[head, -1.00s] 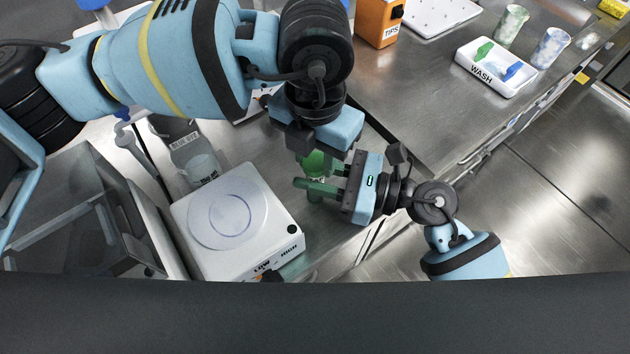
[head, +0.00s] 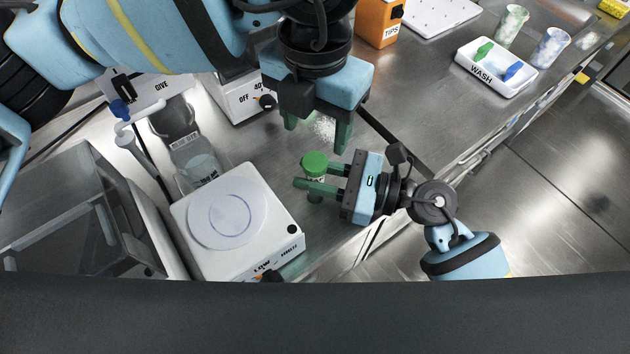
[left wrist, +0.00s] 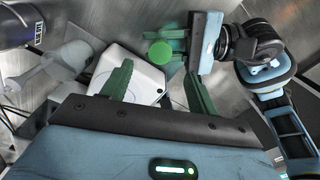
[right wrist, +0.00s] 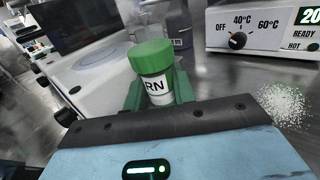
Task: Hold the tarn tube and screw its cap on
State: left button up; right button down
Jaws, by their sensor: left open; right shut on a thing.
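The tarn tube (right wrist: 157,88) is held upright in my right gripper (head: 318,189), which is shut around its body. Its label shows the letters "RN" in the right wrist view. The green cap (head: 315,163) sits on top of the tube; it also shows in the right wrist view (right wrist: 151,55) and the left wrist view (left wrist: 160,52). Whether it is fully tightened cannot be told. My left gripper (head: 315,134) is open and empty, above and behind the cap, apart from it. Its fingers (left wrist: 158,88) are spread in the left wrist view.
A white stirrer-like plate unit (head: 275,225) stands left of the tube. A heater with a temperature dial (head: 240,97) stands behind, with white granules (head: 325,128) spilled near it. A bottle (head: 196,160) is at left. The wash tray (head: 496,68) and tips box (head: 378,22) are farther right.

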pick_arm(q)
notch_tip(320, 180, up, 5)
jog(key=shift+r, duration=0.1)
dwell(0.3)
pick_arm(e)
jog(key=c, duration=1.1)
grip_release()
jog(key=b+v, duration=0.1)
jog(key=v, duration=0.6)
jog(key=shift+d+b, duration=0.1)
jog(key=shift+b, duration=0.2)
pick_arm(q)
notch_tip(320, 180, down, 3)
jog(key=shift+w+r, duration=0.1)
pick_arm(e)
jog(key=shift+s+d, duration=0.1)
jog(key=shift+d, duration=0.2)
